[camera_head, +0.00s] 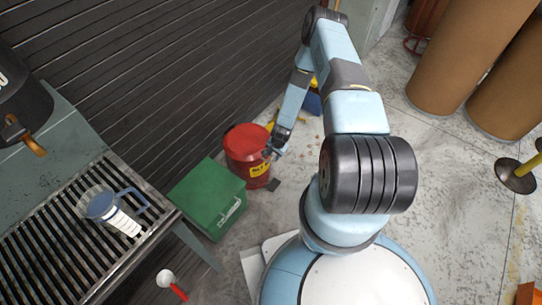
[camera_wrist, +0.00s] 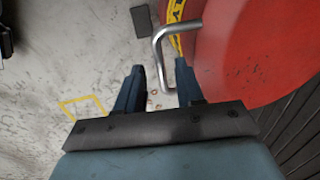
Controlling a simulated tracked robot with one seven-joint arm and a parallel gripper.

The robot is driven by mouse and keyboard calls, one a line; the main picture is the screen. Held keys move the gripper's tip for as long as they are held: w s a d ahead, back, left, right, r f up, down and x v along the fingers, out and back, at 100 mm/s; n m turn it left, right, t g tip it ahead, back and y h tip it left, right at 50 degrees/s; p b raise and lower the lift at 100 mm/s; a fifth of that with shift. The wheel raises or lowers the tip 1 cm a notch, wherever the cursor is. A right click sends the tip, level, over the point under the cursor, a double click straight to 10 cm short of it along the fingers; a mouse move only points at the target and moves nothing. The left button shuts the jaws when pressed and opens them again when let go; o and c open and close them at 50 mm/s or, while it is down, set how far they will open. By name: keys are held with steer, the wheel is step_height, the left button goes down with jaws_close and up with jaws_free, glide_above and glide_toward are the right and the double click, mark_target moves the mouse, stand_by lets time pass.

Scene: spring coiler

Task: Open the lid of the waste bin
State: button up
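The waste bin (camera_head: 247,154) is a red round can with a yellow label, standing on the floor by the shutter wall. Its lid (camera_head: 246,138) looks closed in the head view. In the wrist view the red lid (camera_wrist: 260,50) fills the right side, and a bent metal handle (camera_wrist: 159,50) sticks out from the bin. My gripper (camera_head: 273,149) is at the bin's right side. In the wrist view my gripper (camera_wrist: 159,72) is open, with the handle's lower end showing between its fingers, nearer the right one. I cannot tell whether they touch.
A green box (camera_head: 208,197) stands close to the bin's left. A slatted bench (camera_head: 60,235) with a measuring jug (camera_head: 112,210) is at left. A dark flat piece (camera_wrist: 154,19) lies on the floor by the bin. Brown drums (camera_head: 465,60) stand at upper right. The floor between is mostly clear.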

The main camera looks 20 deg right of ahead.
steer(key=shift+f, duration=0.1)
steer(key=shift+c, duration=0.3)
steer(key=c, duration=0.6)
jaws_close()
steer(key=shift+s+d, duration=0.1)
steer(key=shift+s, duration=0.05)
